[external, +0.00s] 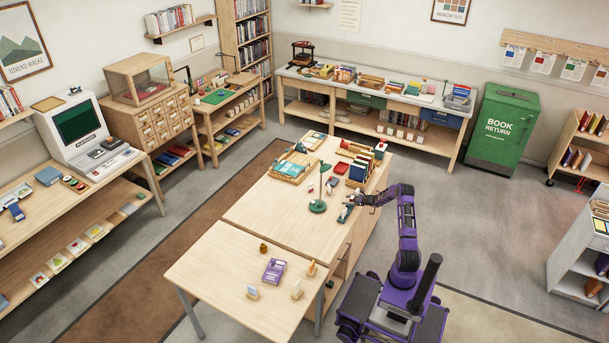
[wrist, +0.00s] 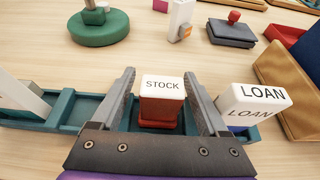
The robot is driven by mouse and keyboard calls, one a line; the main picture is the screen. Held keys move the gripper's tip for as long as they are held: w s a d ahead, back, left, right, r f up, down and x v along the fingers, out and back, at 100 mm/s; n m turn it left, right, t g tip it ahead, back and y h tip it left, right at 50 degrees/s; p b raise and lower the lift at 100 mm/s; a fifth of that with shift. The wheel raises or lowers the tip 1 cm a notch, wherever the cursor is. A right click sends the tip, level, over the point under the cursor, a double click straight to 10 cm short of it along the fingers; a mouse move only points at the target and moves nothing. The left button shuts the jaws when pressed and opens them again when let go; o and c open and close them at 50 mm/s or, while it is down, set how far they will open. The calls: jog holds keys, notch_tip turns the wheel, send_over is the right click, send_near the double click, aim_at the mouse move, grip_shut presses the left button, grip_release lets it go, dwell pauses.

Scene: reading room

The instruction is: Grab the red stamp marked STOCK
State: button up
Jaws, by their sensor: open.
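The red stamp marked STOCK (wrist: 161,105) has a white top with black letters and a red body. It stands in a teal tray (wrist: 84,109) in the wrist view. My gripper (wrist: 163,84) is open, with one grey finger on each side of the stamp; I cannot tell whether either finger touches it. A second stamp marked LOAN (wrist: 255,103), white on top with blue below, stands in the right part of the tray. In the external view my gripper (external: 351,202) is over the table's right edge, and the stamps are too small to tell apart.
A green lamp base (wrist: 99,28) stands beyond the tray. A dark ink pad (wrist: 232,32) with a red-topped item lies at the back right. A wooden book holder (wrist: 284,88) stands close right of the LOAN stamp. The wooden table (external: 262,208) has bare room left of the lamp.

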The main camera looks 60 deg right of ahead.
grip_shut()
dwell(0.4)
